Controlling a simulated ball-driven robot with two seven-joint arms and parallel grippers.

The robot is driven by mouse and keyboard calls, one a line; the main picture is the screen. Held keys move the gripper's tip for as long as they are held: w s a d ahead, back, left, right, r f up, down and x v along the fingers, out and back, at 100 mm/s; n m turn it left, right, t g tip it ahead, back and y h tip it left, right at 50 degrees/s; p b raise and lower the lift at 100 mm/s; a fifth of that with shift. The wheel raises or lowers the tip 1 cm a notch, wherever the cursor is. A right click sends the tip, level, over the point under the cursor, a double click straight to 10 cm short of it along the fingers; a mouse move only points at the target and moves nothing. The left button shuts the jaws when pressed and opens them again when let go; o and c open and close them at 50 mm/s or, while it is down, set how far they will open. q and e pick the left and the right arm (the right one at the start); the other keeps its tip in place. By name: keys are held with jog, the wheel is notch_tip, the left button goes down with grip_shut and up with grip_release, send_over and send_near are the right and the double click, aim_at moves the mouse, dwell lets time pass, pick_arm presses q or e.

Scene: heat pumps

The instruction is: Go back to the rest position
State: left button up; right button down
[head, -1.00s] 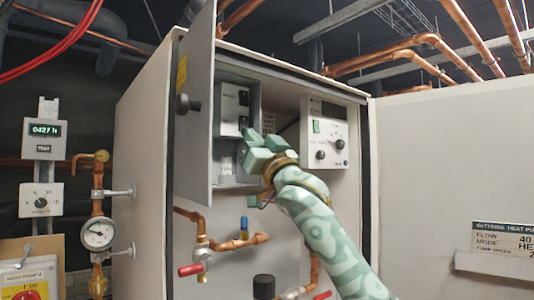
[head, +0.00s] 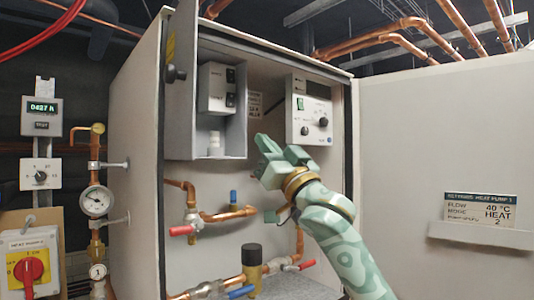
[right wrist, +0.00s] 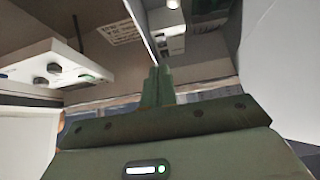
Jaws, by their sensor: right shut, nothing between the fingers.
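My right gripper (head: 265,155) is shut and empty. In the head view its green, patterned arm comes up from the bottom right, and the gripper hangs in front of the heat pump cabinet (head: 135,150). It is below and left of the white control panel (head: 310,117) and to the right of the small open grey box (head: 235,135), touching neither as far as I can see. In the right wrist view the two fingers (right wrist: 157,88) stand together, pointing up. My left gripper is not in view.
Red-handled valves (head: 181,230), a blue-handled valve (head: 241,292) and copper pipes sit low in the cabinet. The box's grey door (head: 181,90) stands open. The cabinet's large door (head: 440,130) carries a settings card (head: 480,209). Gauges and a red rotary switch (head: 28,270) are at left.

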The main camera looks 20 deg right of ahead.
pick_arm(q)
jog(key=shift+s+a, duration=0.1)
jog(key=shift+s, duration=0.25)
pick_arm(e)
jog(key=shift+w+f, duration=0.2)
jog(key=shift+s, duration=0.1)
